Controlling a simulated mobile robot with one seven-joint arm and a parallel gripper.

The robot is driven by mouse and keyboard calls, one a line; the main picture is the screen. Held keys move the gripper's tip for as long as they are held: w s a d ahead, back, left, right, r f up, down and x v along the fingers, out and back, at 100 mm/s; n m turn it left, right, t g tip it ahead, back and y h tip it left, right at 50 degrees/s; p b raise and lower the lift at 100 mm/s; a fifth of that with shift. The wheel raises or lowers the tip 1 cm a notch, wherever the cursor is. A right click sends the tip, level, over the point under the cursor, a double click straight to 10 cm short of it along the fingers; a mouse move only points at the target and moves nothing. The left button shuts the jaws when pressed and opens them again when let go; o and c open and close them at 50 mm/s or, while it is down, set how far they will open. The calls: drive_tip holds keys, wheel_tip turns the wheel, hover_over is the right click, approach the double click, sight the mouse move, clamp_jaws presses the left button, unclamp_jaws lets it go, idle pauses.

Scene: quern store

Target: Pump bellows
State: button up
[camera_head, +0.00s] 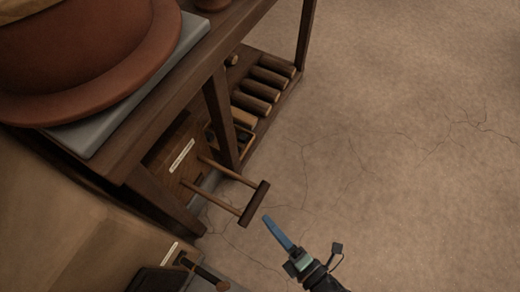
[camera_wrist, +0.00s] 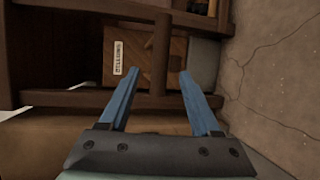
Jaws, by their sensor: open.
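A wooden box with a pale label (camera_head: 181,156), apparently the bellows, sits under the table. Two rods run out from it to a dark wooden crossbar handle (camera_head: 254,203). In the wrist view the box front (camera_wrist: 140,40) shows its label, its print too small to read surely. The handle's crossbar (camera_wrist: 161,52) stands upright there, in line with the gap between my fingers. My gripper (camera_head: 268,219) has blue fingers and is just short of the crossbar in the head view. In the wrist view my gripper (camera_wrist: 159,74) is open, fingers spread, holding nothing.
A dark wooden table (camera_head: 160,112) bears a large round brown vessel (camera_head: 90,75) on a grey slab. Several rolls lie on its low shelf (camera_head: 262,88). A pale block (camera_head: 75,235) stands at lower left. The cracked floor (camera_head: 400,120) to the right is clear.

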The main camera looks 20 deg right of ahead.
drive_tip(key=shift+p+v, duration=0.4)
drive_tip(key=shift+v, duration=1.9)
